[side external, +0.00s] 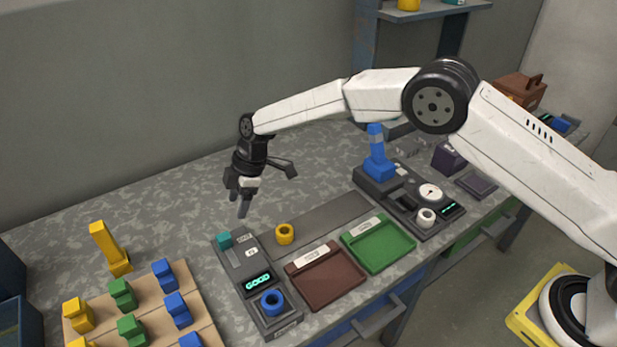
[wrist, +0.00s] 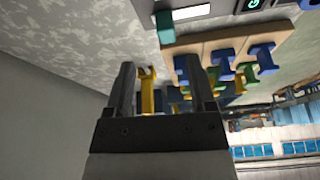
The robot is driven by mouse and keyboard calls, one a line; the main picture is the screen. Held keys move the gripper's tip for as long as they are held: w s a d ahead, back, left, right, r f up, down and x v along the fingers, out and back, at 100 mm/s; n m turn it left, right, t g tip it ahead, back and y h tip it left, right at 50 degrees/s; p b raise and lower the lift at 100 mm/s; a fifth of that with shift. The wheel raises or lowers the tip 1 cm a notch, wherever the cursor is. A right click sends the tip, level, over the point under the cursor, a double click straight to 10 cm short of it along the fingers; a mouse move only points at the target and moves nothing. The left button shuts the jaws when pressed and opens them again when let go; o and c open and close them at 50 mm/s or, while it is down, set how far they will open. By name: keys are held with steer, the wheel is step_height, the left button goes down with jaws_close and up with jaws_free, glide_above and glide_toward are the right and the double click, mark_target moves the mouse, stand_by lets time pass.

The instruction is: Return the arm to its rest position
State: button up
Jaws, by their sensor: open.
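My gripper (side external: 243,205) hangs from the bent arm, pointing down above the bench, behind the dark device with the green display (side external: 257,282). Its two dark fingers also show in the wrist view (wrist: 165,75), spread apart with nothing held between them. A yellow upright piece (wrist: 147,95) shows in the gap between the fingers, but stands farther off on the bench. The side view shows that piece (side external: 108,245) at the left, well apart from the gripper.
A blue ring (side external: 273,302) sits on the display device; a yellow ring (side external: 284,234) stands beside it. A brown tray (side external: 325,275), green tray (side external: 378,243) and gauge device (side external: 430,192) lie to the right. A wooden board (side external: 150,305) holds several coloured pieces.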

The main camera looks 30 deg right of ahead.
steer(key=s+d+r+m+t+h, duration=0.1)
steer(key=s+d+r+m, duration=0.35)
steer(key=d, duration=0.45)
steer(key=s+d+r+m+t+h, duration=0.1)
steer(key=s+d+r+m, duration=0.3)
steer(key=d, duration=0.6)
steer(key=s+d+m+h, duration=0.1)
steer(key=s+d+m, duration=0.3)
steer(key=s, duration=0.6)
steer(key=s+d+f+m+h, duration=0.1)
steer(key=s+d+m, duration=0.3)
steer(key=s, duration=0.5)
steer(key=shift+s+d, duration=0.35)
steer(key=shift+d, duration=0.5)
steer(key=shift+c, duration=0.2)
